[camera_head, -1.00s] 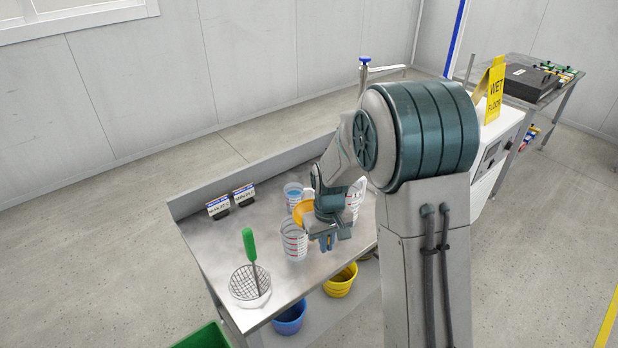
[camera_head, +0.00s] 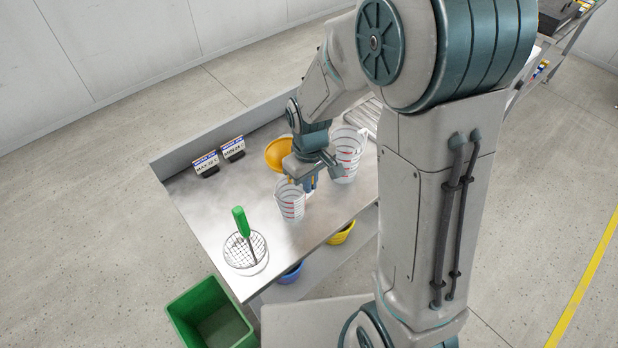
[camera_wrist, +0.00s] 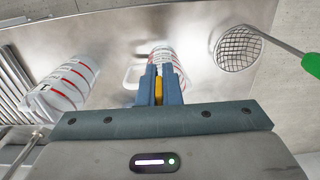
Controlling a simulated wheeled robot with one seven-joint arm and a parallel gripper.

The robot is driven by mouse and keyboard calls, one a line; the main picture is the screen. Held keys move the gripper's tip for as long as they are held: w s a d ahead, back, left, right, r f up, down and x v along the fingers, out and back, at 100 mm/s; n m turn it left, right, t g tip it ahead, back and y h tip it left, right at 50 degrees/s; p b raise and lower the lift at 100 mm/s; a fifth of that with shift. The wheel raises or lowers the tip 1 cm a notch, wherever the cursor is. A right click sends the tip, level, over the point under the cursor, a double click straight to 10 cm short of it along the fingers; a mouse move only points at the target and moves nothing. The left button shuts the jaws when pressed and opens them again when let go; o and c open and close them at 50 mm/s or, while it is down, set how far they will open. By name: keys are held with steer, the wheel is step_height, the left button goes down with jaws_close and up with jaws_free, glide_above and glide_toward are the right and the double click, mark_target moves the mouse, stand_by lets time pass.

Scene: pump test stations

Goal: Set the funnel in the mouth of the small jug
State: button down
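The yellow-orange funnel (camera_head: 278,153) shows in the head view at the back left of my gripper (camera_head: 308,184), apparently above the table. In the wrist view, the blue fingers of my gripper (camera_wrist: 160,84) are closed on a narrow yellow piece (camera_wrist: 158,92), which looks like part of the funnel. The rest of the funnel is hidden there. The small clear jug with red marks (camera_head: 290,203) stands upright on the table, just front left of my gripper. In the wrist view, the small jug (camera_wrist: 166,52) lies beyond the fingertips, partly covered by them.
A larger clear jug (camera_head: 347,160) stands right of my gripper. A strainer basket (camera_head: 245,254) with a green-handled tool (camera_head: 241,222) is at the table's left front. Two label signs (camera_head: 206,163) stand near the back edge. A green bin (camera_head: 210,316) is on the floor.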

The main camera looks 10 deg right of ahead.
step_height(320, 180, down, 10)
steer(key=b, duration=0.7)
steer(key=shift+r, duration=0.1)
stand_by(0.5)
steer(key=c, duration=1.1)
jaws_free()
steer(key=shift+o, duration=0.2)
steer(key=shift+r, duration=0.1)
step_height(320, 180, up, 8)
steer(key=p, duration=0.6)
steer(key=s+d+r+m+t, duration=0.1)
steer(key=s+d+r+m, duration=0.2)
steer(key=s+r, duration=0.3)
steer(key=s+d+r+m+t, duration=0.2)
steer(key=s+d+r, duration=0.4)
steer(key=r, duration=0.4)
steer(key=shift+s+d+m, duration=0.2)
steer(key=shift+s+m, duration=0.2)
steer(key=shift+m, duration=0.5)
